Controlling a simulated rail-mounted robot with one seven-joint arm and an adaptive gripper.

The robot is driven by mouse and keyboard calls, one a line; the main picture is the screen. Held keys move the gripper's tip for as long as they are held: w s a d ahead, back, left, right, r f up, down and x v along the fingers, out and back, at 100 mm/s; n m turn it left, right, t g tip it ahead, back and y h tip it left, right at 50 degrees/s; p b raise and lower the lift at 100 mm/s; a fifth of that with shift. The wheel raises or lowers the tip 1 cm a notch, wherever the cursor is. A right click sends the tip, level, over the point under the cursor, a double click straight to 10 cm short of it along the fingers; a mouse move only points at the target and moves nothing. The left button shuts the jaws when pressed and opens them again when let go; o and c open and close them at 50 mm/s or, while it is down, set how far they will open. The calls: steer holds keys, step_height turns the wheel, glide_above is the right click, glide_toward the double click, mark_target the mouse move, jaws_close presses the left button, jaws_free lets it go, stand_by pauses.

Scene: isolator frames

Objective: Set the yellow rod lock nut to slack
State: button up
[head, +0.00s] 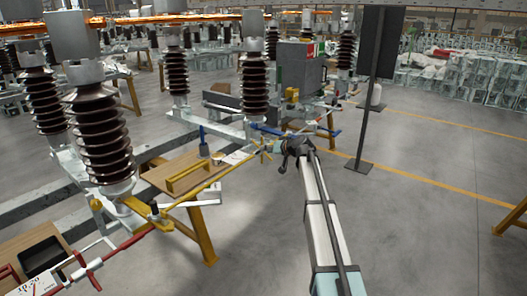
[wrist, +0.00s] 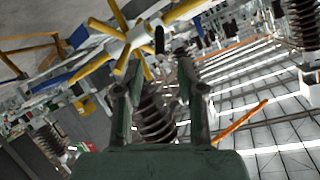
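The yellow rod (head: 215,181) runs slantwise from the front left frame up to a small hub with yellow spokes (head: 265,151), which looks like its lock nut. In the wrist view the spoked hub (wrist: 136,37) is large, just beyond and above my fingertips; its yellow arms spread out and one short black piece points down. My gripper (head: 283,144) is just right of the hub in the head view. In the wrist view my gripper (wrist: 160,66) has its two fingers apart with nothing seen between them. I cannot tell whether a fingertip touches a spoke. The nut's setting cannot be read.
A blue rod (head: 270,130) lies close behind the hub. A red rod (head: 130,240) is at the front left. A wooden table (head: 160,177) stands left of the hub, and brown insulators (head: 255,85) rise behind.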

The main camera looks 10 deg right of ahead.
steer(key=v, duration=0.6)
steer(key=shift+s, duration=0.3)
steer(key=shift+d+r, duration=0.1)
steer(key=shift+d, duration=0.05)
steer(key=s+a+f+m+g+h+p, duration=0.15)
steer(key=s+f+g, duration=0.35)
steer(key=s+f, duration=1.2)
steer(key=s+a+f+m+g+h, duration=0.1)
steer(key=s+a+f+g+h, duration=0.2)
steer(key=s+f, duration=1.45)
steer(key=s+a+f+g+p, duration=0.1)
steer(key=s+f+g, duration=0.2)
steer(key=s, duration=1.1)
steer(key=s+a+f+n+g+h+p, duration=0.1)
steer(key=s+f+g, duration=0.2)
steer(key=s+f, duration=0.6)
steer(key=s+a+f+g+h+p, duration=0.1)
steer(key=s+f+g, duration=0.3)
steer(key=s, duration=1.5)
steer(key=shift+a+f+n+p, duration=0.35)
steer(key=shift+a+f, duration=0.05)
steer(key=shift+f, duration=0.6)
